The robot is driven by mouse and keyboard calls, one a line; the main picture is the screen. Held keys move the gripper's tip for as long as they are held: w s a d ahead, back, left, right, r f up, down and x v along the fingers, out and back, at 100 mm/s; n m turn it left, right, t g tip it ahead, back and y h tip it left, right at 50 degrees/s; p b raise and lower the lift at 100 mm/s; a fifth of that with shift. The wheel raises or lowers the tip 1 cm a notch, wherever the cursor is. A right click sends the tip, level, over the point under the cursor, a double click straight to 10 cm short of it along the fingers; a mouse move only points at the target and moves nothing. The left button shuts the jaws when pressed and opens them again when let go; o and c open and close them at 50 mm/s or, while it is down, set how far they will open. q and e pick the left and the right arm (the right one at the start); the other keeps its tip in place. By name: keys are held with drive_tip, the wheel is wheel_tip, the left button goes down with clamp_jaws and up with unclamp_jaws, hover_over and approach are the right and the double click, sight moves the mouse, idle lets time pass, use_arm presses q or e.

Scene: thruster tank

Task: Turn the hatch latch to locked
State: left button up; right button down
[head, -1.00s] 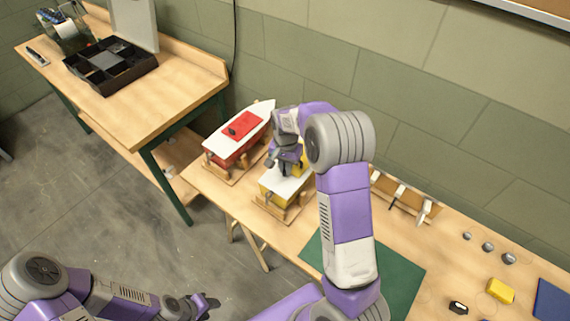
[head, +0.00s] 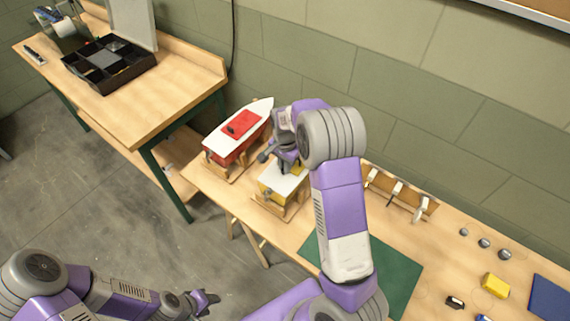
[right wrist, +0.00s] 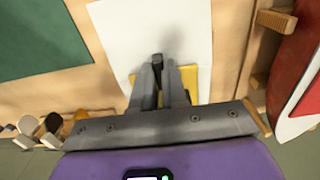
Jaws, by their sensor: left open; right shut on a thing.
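A toy boat with a yellow hull and white deck (head: 271,181) sits on a wooden cradle. It also shows in the right wrist view (right wrist: 125,40), with part of its yellow hatch (right wrist: 190,76) beneath my fingers. My right gripper (head: 285,168) is over this hatch, and it also shows in the right wrist view (right wrist: 158,75). It is shut on a small dark piece, apparently the hatch latch, mostly hidden between the fingers. The latch's angle cannot be told. My left gripper (head: 208,300) is open and empty over the floor, away from the table.
A red boat (head: 232,150) with a red hatch stands on a cradle close to the left of the yellow one. A green mat (head: 395,270), a yellow block (head: 495,285) and a tool rack (head: 400,190) lie to the right. A black tray (head: 110,65) is on the other table.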

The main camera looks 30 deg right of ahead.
drive_tip(key=c, duration=1.2)
unclamp_jaws()
drive_tip(key=shift+o, duration=0.2)
wheel_tip(320, 180, up, 8)
drive_tip(key=shift+f+p, duration=0.15)
drive_tip(key=shift+p, duration=0.3)
